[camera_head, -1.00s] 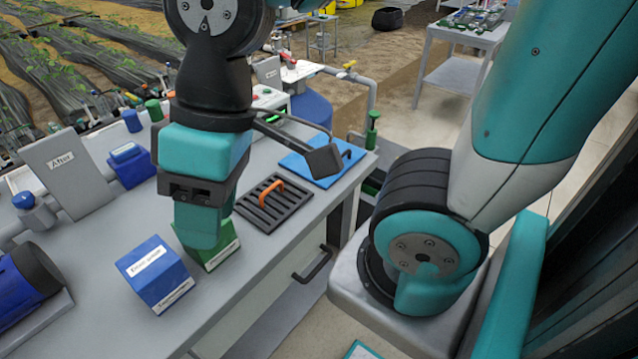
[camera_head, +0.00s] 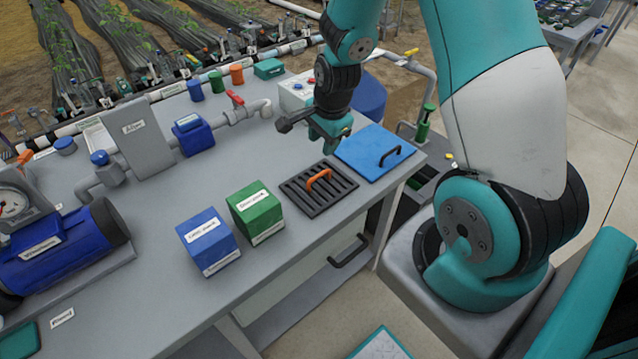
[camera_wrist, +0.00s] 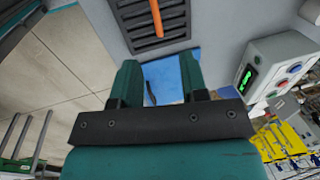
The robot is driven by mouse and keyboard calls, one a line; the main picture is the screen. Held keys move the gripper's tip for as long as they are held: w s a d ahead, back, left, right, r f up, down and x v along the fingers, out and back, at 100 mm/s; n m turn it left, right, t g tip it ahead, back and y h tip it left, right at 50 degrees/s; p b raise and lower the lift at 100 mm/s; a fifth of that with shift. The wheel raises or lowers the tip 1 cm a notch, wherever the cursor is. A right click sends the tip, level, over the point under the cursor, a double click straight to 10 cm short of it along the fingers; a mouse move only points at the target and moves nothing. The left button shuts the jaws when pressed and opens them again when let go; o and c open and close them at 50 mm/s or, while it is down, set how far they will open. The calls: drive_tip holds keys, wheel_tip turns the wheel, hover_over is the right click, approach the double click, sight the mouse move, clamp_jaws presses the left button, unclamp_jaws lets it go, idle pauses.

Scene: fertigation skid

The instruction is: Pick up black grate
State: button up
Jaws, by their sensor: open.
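The black grate (camera_head: 334,195) lies flat on the grey bench, near its front edge. It has parallel slots and an orange handle (camera_head: 318,178) standing up from it. In the wrist view the black grate (camera_wrist: 127,18) is at the top, partly cut off, with its orange handle (camera_wrist: 156,16) running up out of the frame. My gripper (camera_head: 322,146) is above the bench, just behind the grate and apart from it. In the wrist view my gripper (camera_wrist: 157,75) is open, with nothing between its fingers but the blue panel behind.
A blue panel (camera_head: 362,158) with a black handle lies right of the grate. A green box (camera_head: 257,212) and a blue box (camera_head: 207,242) stand to its left. A control box (camera_head: 294,92) and pipework stand at the back. The bench's front left is mostly clear.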

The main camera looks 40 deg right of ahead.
sight(319, 174)
drive_tip(key=f, duration=0.2)
drive_tip(key=w+f, duration=0.1)
drive_tip(key=f, duration=0.2)
drive_tip(key=f+p, duration=0.1)
drive_tip(key=f, duration=0.2)
drive_tip(key=shift+w+f, duration=0.1)
drive_tip(key=shift+w, duration=0.2)
drive_tip(key=shift+w+d+f+p, duration=0.15)
drive_tip(key=shift+f+p, duration=0.35)
drive_tip(key=shift+f, duration=0.85)
drive_tip(key=shift+w+d+f+p, duration=0.1)
drive_tip(key=shift+f+p, duration=0.35)
drive_tip(key=shift+f, duration=0.9)
clamp_jaws()
